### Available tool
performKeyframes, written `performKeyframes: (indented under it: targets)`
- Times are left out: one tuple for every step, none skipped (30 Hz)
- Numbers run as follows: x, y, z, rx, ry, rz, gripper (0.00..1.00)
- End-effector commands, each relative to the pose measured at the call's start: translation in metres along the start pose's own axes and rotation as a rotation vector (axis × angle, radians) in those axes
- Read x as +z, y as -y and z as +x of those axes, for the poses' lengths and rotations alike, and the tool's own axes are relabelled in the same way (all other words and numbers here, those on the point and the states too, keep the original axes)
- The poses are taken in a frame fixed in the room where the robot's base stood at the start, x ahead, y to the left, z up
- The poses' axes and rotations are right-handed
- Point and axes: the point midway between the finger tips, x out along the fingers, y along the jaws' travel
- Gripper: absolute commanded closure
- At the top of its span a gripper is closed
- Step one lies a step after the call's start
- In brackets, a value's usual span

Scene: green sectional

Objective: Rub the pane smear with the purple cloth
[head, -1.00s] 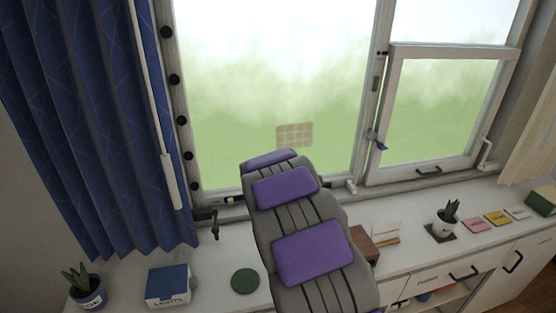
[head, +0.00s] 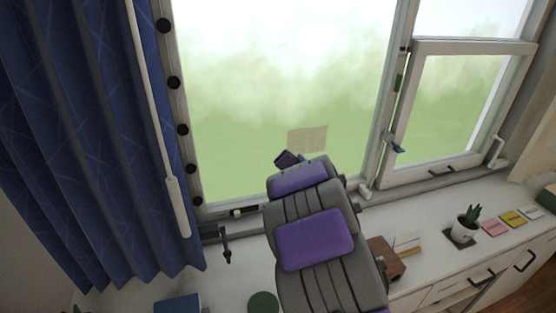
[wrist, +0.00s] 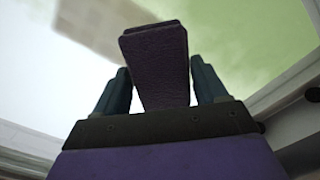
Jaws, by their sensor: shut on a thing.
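The smear (head: 308,139) is a pale tan, roughly square patch low on the large window pane (head: 280,85). It also shows as a blurred grey-brown patch (wrist: 92,22) at the top left of the wrist view. My gripper (wrist: 160,88) is shut on the purple cloth (wrist: 157,60), a dark folded pad standing out between the two fingers. In the head view the cloth (head: 286,159) shows just below and left of the smear, with most of the gripper hidden behind my arm. I cannot tell whether cloth and glass touch.
A blue curtain (head: 85,130) hangs at the left. The sill counter holds a green disc (head: 263,302), a wooden block (head: 386,258) and a potted plant (head: 467,222).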

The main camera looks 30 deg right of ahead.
Motion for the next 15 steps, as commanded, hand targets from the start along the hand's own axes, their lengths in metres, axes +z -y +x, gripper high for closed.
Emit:
performKeyframes:
  targets:
    - [0.004,-0.003,-0.001,0.006,-0.001,0.003,0.52]
    - [0.004,-0.004,-0.001,0.008,-0.002,0.003,0.52]
    - [0.005,-0.004,0.000,0.010,-0.004,0.004,0.52]
    - [0.004,-0.004,0.001,0.010,-0.005,0.003,0.52]
    - [0.004,-0.003,0.002,0.010,-0.006,0.003,0.52]
    - [0.002,-0.002,0.003,0.010,-0.006,0.001,0.52]
    - [0.001,-0.002,0.004,0.011,-0.007,0.000,0.52]
    - [-0.001,-0.001,0.006,0.011,-0.007,-0.002,0.52]
    - [-0.003,0.001,0.008,0.011,-0.008,-0.004,0.52]
    - [-0.004,0.001,0.010,0.011,-0.008,-0.004,0.52]
    - [-0.005,0.002,0.012,0.010,-0.009,-0.006,0.52]
    - [-0.007,0.004,0.015,0.009,-0.009,-0.008,0.52]
    - [-0.008,0.005,0.017,0.009,-0.008,-0.009,0.52]
    - [-0.009,0.005,0.019,0.009,-0.007,-0.009,0.52]
    - [-0.009,0.005,0.023,0.009,-0.006,-0.010,0.52]
